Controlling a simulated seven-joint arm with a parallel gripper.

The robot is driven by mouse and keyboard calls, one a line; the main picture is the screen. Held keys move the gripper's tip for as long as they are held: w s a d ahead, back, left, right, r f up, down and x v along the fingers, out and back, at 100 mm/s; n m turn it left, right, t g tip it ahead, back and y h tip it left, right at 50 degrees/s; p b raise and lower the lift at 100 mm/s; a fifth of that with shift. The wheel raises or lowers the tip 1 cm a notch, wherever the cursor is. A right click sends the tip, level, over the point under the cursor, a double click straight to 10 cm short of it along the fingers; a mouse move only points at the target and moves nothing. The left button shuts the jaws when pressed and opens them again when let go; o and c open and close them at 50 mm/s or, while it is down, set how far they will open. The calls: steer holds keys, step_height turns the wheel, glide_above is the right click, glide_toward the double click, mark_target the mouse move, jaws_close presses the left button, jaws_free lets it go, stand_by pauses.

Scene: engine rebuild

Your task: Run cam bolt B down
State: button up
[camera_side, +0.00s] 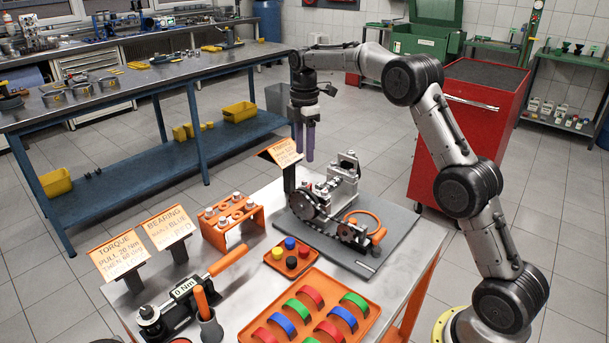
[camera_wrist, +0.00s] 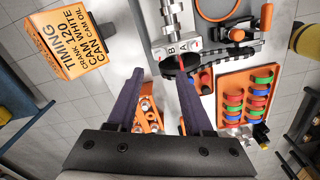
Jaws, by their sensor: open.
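My gripper (camera_side: 304,154) hangs in the air, pointing down, above and behind the engine (camera_side: 322,196) in the side view. Its two purple fingers are apart with nothing between them; they also show in the wrist view (camera_wrist: 160,72). Beyond the fingertips in the wrist view, a pale block (camera_wrist: 178,49) carries the letters B and A beneath a shaft (camera_wrist: 172,18). The cam bolt B itself is too small to tell apart. An orange rack (camera_side: 232,220) holds several upright bolts; part of it shows between the fingers in the wrist view (camera_wrist: 150,124).
The torque wrench (camera_side: 185,291) lies at the front left. A tray (camera_side: 268,318) of coloured bearing shells and a small tray of coloured caps (camera_side: 291,258) sit in front. An orange ring (camera_side: 365,218) lies beside the engine.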

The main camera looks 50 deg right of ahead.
mark_target(304, 180)
step_height(304, 180, down, 8)
steer(key=shift+f, duration=0.15)
stand_by(0.3)
jaws_close()
